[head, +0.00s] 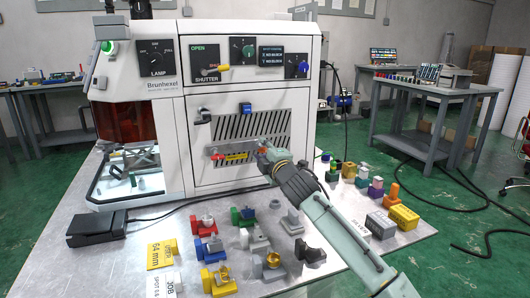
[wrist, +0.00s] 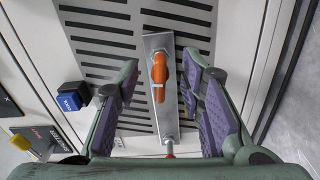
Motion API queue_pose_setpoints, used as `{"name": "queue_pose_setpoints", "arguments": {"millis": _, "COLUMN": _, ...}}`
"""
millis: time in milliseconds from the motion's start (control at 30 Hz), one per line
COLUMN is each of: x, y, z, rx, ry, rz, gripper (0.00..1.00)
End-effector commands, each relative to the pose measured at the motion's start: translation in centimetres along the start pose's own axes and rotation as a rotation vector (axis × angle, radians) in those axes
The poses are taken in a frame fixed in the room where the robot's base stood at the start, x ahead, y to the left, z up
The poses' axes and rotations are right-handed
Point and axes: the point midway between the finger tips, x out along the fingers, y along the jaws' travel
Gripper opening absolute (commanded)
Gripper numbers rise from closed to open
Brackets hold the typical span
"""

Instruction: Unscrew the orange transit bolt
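The orange transit bolt (wrist: 159,75) shows in the wrist view on a narrow grey metal bracket (wrist: 158,44) that lies across the slotted panel of the machine. Its orange head looks like a short handle along the bracket. My gripper (wrist: 162,66) is open, with one purple-padded finger on each side of the bolt. Gaps show between the pads and the bolt. In the head view my gripper (head: 266,155) is at the right end of the machine's slotted panel, and the arm hides part of it; a small orange spot shows at its tip.
A blue latch (wrist: 72,96) and a yellow-handled switch (wrist: 37,146) are left of the fingers. In the head view, the metal table (head: 120,262) below holds many small coloured fixtures, a black pedal (head: 97,228) and a yellow 64 mm label (head: 161,254).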

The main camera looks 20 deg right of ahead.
Motion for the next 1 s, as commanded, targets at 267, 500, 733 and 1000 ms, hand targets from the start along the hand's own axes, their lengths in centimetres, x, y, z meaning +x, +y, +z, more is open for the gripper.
{"name": "queue_pose_setpoints", "arguments": {"millis": 267, "x": -1.8, "y": -0.1, "z": 0.1, "rx": 0.001, "ry": -0.001, "rz": 0.000, "gripper": 0.35}}
{"name": "queue_pose_setpoints", "arguments": {"millis": 500, "x": -3.7, "y": 0.0, "z": 0.1, "rx": 0.000, "ry": -0.001, "rz": 0.001, "gripper": 0.35}}
{"name": "queue_pose_setpoints", "arguments": {"millis": 733, "x": -4.0, "y": 0.0, "z": 0.0, "rx": 0.000, "ry": 0.000, "rz": 0.000, "gripper": 0.35}}
{"name": "queue_pose_setpoints", "arguments": {"millis": 1000, "x": -4.0, "y": 0.0, "z": 0.0, "rx": 0.000, "ry": 0.000, "rz": 0.000, "gripper": 0.35}}
